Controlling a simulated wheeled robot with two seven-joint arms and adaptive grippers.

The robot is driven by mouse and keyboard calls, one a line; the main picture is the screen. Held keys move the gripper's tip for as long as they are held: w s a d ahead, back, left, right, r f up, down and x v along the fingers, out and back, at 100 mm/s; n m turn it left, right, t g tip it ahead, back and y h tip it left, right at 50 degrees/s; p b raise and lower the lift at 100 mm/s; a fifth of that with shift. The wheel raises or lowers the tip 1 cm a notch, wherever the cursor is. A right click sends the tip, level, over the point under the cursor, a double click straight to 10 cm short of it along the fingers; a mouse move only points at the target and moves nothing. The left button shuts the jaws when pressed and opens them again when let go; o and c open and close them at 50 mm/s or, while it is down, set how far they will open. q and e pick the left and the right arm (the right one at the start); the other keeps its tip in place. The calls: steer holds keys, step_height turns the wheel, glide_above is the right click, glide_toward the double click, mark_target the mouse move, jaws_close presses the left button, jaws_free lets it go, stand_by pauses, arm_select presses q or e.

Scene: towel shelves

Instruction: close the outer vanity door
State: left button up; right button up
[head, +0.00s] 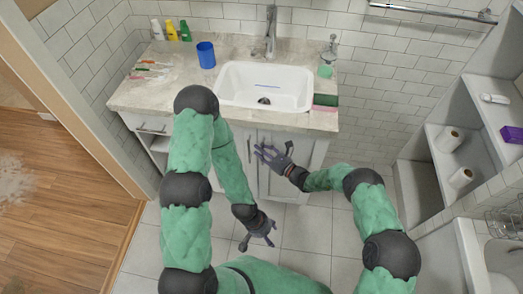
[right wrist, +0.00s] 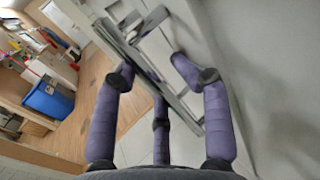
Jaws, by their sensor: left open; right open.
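The vanity (head: 305,165) is a pale cabinet under a stone counter with a white sink. Its front has panelled doors (head: 245,150) with thin vertical handles near the middle. My right gripper (head: 262,154) is open and empty in front of these doors, close to the handles; I cannot tell whether it touches. In the right wrist view, its spread fingers (right wrist: 163,78) face a pale door edge with a metal handle (right wrist: 148,22). How far any door stands open is unclear, as my arms hide part of the front. My left gripper (head: 258,236) is open and empty, low above the tiled floor.
Shelves with paper rolls (head: 450,139) stand right. A doorway to a wooden floor (head: 65,180) is left. The right wrist view shows a blue bin (right wrist: 48,100). Tiled floor before the vanity is clear.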

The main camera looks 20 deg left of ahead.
steer(key=v, duration=1.2)
steer(key=s+d+f+n+g+h, duration=0.3)
steer(key=s+d+f+n+g, duration=0.15)
steer(key=s, duration=0.45)
steer(key=s+d+f+n+g+h, duration=0.3)
steer(key=s+f+n+g, duration=0.15)
steer(key=s, duration=0.35)
steer(key=s+d+r+n+t+h, duration=0.1)
steer(key=s+d+n+h, duration=0.2)
steer(key=d, duration=0.4)
steer(key=s+d+r+n+t+h+p, duration=0.1)
steer(key=s+d+n+t+h, duration=0.1)
steer(key=s+d+n+h, duration=0.2)
steer(key=shift+s+d+n+p, duration=0.3)
steer(key=shift+s+d+n, duration=0.25)
steer(key=shift+d+n, duration=1.25)
